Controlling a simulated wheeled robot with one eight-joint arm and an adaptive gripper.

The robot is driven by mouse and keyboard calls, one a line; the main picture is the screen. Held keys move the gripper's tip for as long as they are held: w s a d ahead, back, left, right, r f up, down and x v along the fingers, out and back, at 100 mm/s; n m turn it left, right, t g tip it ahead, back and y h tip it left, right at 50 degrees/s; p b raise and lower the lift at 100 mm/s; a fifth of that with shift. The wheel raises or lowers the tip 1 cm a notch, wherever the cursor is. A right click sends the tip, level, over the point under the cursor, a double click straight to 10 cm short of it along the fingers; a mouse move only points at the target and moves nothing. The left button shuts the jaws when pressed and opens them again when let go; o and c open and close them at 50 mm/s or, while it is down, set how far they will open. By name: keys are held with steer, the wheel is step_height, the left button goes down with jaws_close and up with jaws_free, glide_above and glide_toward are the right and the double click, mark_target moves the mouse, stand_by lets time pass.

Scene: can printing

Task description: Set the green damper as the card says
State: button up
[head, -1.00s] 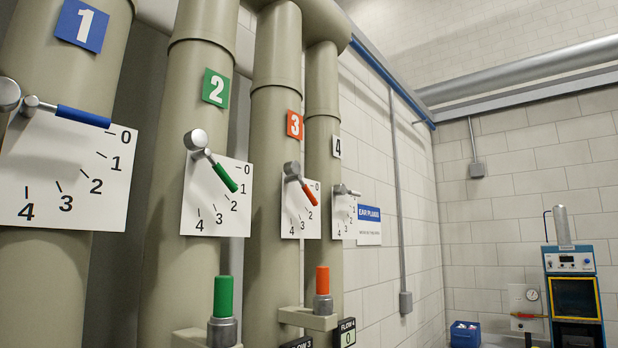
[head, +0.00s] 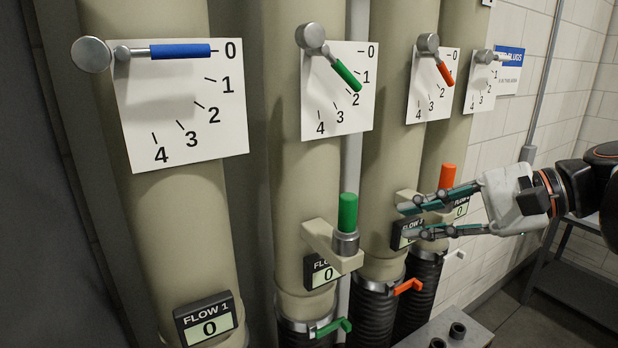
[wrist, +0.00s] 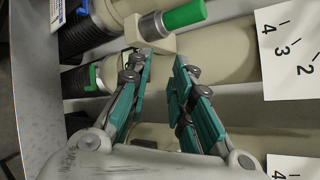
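The green damper lever (head: 347,75) sits on pipe 2 over a white dial card (head: 319,98) marked 0 to 4. Its handle slants down to the right, between the 1 and 2 marks. Below it, a green upright knob (head: 347,212) stands on a bracket, and a small green lever (head: 332,327) is lower on the pipe. My gripper (head: 408,221) is open and empty, right of the green knob and below the dials. The wrist view shows its open fingers (wrist: 160,58) with the green knob (wrist: 185,14) beyond.
A blue lever (head: 180,50) on pipe 1 points at 0. A red-orange lever (head: 445,73) on pipe 3 slants down right. An orange knob (head: 447,176) stands behind my gripper. The flow 1 display (head: 209,329) and flow 2 display (head: 327,274) read 0.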

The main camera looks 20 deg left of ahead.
mark_target(355, 79)
steer(key=w+d+r+g+y+p, duration=0.1)
steer(key=w+r+y+p, duration=0.2)
steer(key=r, duration=0.7)
steer(key=w+d+r+g+y+p, duration=0.1)
steer(key=w+r+g+y+p, duration=0.2)
steer(key=r, duration=0.6)
steer(key=shift+m+t+h, duration=0.4)
steer(key=shift+t+h, duration=0.1)
steer(key=shift+t, duration=0.2)
steer(key=a+p, duration=0.1)
steer(key=a, duration=0.3)
steer(key=s+a+p, duration=0.1)
steer(key=a, duration=0.4)
steer(key=a+p, duration=0.1)
steer(key=a, duration=0.3)
steer(key=shift+s+a, duration=0.2)
jaws_close()
